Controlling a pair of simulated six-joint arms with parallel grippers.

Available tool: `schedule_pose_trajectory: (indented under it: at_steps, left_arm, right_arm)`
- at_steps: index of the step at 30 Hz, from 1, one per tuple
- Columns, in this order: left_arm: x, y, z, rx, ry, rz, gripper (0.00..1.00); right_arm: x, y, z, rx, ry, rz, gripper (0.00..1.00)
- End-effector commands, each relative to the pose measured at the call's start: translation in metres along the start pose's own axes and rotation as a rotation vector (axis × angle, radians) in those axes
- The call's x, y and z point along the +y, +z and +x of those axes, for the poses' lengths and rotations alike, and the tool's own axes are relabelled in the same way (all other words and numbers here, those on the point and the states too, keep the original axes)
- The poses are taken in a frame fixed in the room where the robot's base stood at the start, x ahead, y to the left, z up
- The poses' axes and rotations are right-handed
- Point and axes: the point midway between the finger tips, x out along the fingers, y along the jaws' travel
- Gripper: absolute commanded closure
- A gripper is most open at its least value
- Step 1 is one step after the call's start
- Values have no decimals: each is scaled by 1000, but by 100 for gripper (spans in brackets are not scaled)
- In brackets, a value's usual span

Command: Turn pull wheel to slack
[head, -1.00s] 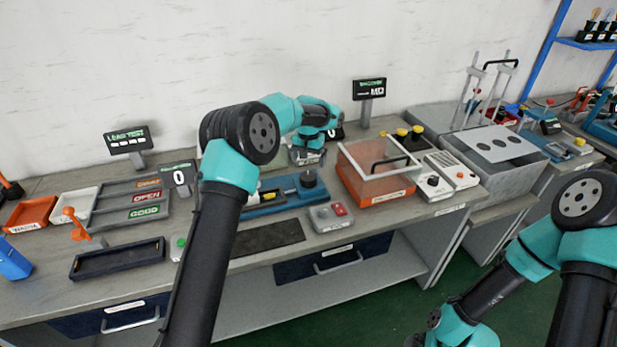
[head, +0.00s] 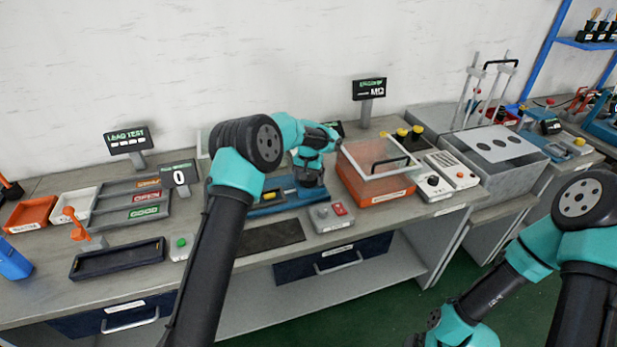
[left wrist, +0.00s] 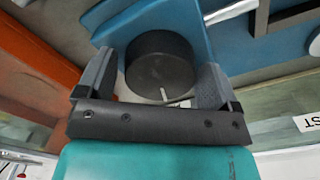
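The pull wheel, a dark round knob (left wrist: 158,62) with a short white mark on its near side, sits on a blue fixture (left wrist: 205,40) in the left wrist view. My left gripper (left wrist: 158,72) is open, with one finger on each side of the wheel; a gap shows at the left finger. In the head view the left gripper (head: 311,180) points down over the right end of the blue fixture (head: 268,207), and largely hides the wheel. My right arm is at the lower right, its gripper outside the picture.
A grey box with red and white buttons (head: 331,217) stands just in front of the fixture. An orange bin with a clear cover (head: 380,190) stands close on the right. A dark mat (head: 268,237) lies in front. A counter display (head: 180,176) stands left of the arm.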

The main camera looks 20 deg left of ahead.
Motion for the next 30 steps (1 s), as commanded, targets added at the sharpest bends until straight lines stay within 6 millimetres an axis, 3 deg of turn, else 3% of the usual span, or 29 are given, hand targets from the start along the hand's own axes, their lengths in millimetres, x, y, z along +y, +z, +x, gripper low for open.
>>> schedule_pose_trajectory:
  at_steps: [12,17,30]
  left_arm:
    - [0,0,0,0,0,0,53]
    - [0,0,0,0,0,-19,53]
    - [0,0,0,0,-2,-270,53]
  right_arm:
    - [0,0,0,0,0,0,4]
    - [0,0,0,0,0,0,4]
    - [0,0,0,0,0,0,4]
